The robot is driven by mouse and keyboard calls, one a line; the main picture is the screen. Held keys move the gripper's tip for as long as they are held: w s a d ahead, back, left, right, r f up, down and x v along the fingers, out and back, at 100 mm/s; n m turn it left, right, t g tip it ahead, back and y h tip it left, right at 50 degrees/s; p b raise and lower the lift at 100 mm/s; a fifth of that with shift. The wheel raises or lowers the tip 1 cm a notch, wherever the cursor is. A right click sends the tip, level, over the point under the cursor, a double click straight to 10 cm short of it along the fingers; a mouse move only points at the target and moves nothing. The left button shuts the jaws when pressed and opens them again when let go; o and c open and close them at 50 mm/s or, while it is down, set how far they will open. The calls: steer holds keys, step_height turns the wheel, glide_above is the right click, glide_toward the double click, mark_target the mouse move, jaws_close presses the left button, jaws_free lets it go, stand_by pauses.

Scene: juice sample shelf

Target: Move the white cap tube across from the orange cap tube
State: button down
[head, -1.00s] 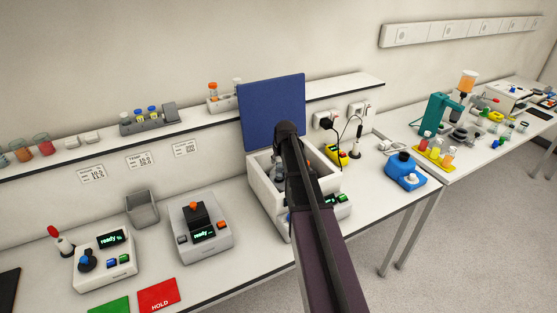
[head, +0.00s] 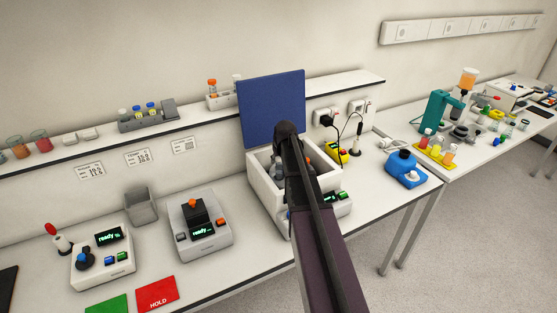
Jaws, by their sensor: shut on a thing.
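My arm reaches over an open white box-shaped device (head: 262,189) with a raised blue lid (head: 272,112). My gripper is down at this device, largely hidden behind my own dark arm, so its fingers and anything between them cannot be made out. Inside the device, a small patch of orange-red shows just right of my arm; I cannot tell if it is a tube cap. On the wall shelf behind the lid, a small rack holds an orange-capped tube (head: 212,84) and a white-capped tube (head: 237,79), partly hidden by the lid.
Left of the device stand a grey unit (head: 206,241) with a "ready" display, a grey bin (head: 142,206) and another display unit (head: 103,262). Green and red mats (head: 157,294) lie in front.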

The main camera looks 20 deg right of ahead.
mark_target(279, 169)
steer(key=shift+f+b, duration=2.8)
steer(key=shift+f, duration=0.05)
stand_by(1.6)
steer(key=shift+c, duration=0.9)
jaws_free()
steer(key=shift+r, duration=0.15)
